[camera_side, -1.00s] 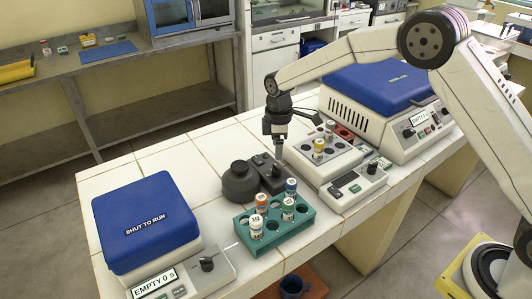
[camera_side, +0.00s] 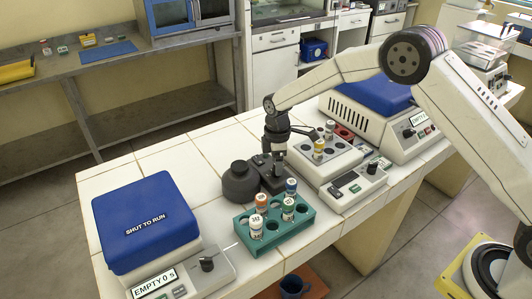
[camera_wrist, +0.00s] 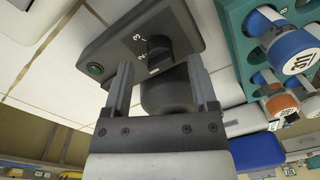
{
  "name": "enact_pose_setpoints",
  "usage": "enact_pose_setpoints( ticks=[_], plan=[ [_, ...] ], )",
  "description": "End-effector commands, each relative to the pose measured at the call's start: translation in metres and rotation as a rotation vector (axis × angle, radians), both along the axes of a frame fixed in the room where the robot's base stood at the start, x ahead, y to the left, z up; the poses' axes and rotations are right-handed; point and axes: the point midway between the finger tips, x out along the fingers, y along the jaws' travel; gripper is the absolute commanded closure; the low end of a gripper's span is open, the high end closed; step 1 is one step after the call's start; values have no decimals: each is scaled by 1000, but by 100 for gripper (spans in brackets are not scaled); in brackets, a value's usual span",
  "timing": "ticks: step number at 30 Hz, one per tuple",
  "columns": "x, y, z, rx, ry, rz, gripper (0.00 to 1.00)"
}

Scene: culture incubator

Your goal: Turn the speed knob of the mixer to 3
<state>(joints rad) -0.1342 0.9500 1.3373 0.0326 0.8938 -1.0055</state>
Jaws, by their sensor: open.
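The mixer (camera_side: 240,182) is a dark grey unit with a round black cup, on the white tiled bench; its panel (camera_wrist: 118,40) fills the upper middle of the wrist view. Its black speed knob (camera_wrist: 159,47) stands on that panel beside printed digits, of which 2 and 3 are readable. I cannot tell which digit the knob points to. My gripper (camera_wrist: 160,68) is open, with one finger on each side of the knob in the wrist view; contact is not clear. In the side view my gripper (camera_side: 278,166) is low over the mixer's panel end, hiding the knob.
A teal rack (camera_side: 262,246) with several capped tubes stands close in front of the mixer. A grey block heater or similar device (camera_side: 345,188) with vials stands to the right. A blue-lidded centrifuge (camera_side: 145,225) is at the front left. Bare tiles lie behind the mixer.

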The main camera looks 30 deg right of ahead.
Motion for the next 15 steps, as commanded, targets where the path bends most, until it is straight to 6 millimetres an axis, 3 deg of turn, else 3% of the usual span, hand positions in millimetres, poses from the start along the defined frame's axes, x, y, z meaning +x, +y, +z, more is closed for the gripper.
enact_pose_setpoints(
  ticks=[6,15],
  plan=[
    [0,1,-18,0,-1,0,25],
    [0,1,-21,0,-2,0,25]
  ],
)
